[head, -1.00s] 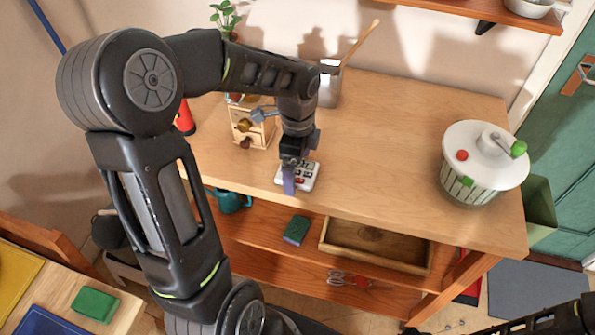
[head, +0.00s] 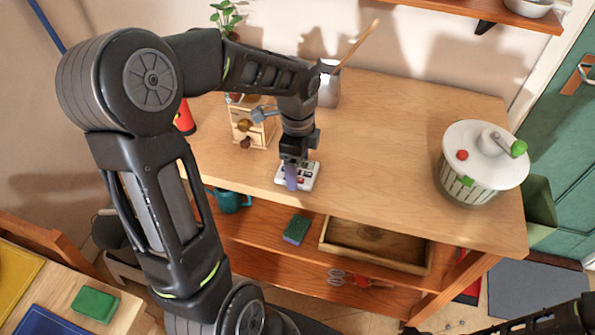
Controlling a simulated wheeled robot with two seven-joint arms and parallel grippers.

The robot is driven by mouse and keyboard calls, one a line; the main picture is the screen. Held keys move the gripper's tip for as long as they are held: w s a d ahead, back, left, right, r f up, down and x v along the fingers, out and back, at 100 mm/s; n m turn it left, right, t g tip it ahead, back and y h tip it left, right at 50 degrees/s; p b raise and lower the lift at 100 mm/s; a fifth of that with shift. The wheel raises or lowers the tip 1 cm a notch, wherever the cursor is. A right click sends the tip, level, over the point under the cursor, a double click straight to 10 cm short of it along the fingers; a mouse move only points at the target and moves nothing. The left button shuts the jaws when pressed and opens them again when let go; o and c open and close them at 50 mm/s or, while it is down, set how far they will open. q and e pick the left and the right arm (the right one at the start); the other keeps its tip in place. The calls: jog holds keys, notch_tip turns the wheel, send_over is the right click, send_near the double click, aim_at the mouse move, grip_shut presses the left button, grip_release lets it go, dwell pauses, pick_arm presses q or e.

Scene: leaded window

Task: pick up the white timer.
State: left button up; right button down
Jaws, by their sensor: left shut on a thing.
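The white timer (head: 309,178) is a small white block with dark and red buttons. It is near the front edge of the wooden worktop (head: 400,150). My left gripper (head: 291,183) points down over it, with its purple fingers shut on the timer. The fingers and wrist hide part of the timer, and I cannot tell whether it is lifted off the wood. Part of my right arm shows at the lower right corner, but its gripper jaws cannot be made out.
A wooden grinder (head: 250,128) stands just left of my left wrist. A metal pot (head: 329,88) with a wooden stick stands behind it. A white salad spinner (head: 481,160) stands at the right. The worktop between them is clear. Shelves below hold a tray (head: 375,262) and a sponge (head: 296,229).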

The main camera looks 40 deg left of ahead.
pick_arm(q)
jog(key=shift+c, duration=1.1)
jog(key=shift+r, duration=0.15)
notch_tip(320, 180, up, 10)
jog(key=b, duration=0.1)
